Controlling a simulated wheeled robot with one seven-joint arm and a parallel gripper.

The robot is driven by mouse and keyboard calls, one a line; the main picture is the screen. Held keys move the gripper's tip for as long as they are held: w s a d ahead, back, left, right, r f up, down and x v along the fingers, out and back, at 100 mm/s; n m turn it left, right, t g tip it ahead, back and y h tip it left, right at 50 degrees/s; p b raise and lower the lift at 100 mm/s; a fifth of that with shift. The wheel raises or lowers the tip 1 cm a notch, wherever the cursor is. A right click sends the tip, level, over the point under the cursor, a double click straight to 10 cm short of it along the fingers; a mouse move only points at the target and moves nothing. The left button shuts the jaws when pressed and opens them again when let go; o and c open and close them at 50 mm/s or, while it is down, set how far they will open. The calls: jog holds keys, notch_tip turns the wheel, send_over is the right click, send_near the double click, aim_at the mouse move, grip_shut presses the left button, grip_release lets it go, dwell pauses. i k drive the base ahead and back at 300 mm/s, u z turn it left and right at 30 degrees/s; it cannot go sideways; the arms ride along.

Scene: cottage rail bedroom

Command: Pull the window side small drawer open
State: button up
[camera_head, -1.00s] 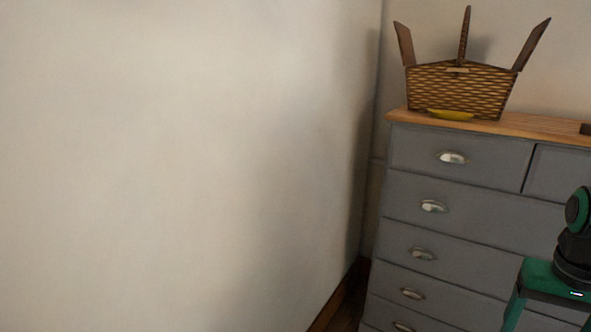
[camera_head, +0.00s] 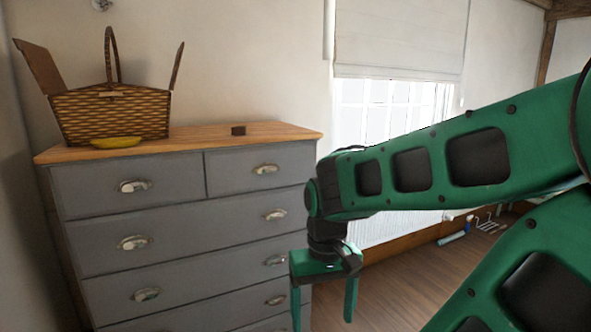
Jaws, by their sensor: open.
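A grey dresser (camera_head: 179,211) with a wooden top stands at the left in the head view. Its top row has two small drawers. The window side small drawer (camera_head: 230,170) is the right one, shut, with a silver cup handle (camera_head: 265,169). The other small drawer (camera_head: 90,190) is at the left, also shut. My gripper (camera_head: 324,312) points down in front of the dresser's right edge, below and right of that handle and apart from it. Its two green fingers are spread with nothing between them.
A window (camera_head: 375,110) with a blind is behind my arm. Wooden floor (camera_head: 400,270) is open at the right. Small items lie by the wall.

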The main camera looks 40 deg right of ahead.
aim_at(240, 170)
jog(key=z, duration=0.85)
jog(key=k, duration=0.6)
jog(key=z, duration=0.35)
jog(key=i, duration=1.9)
jog(key=u, duration=0.6)
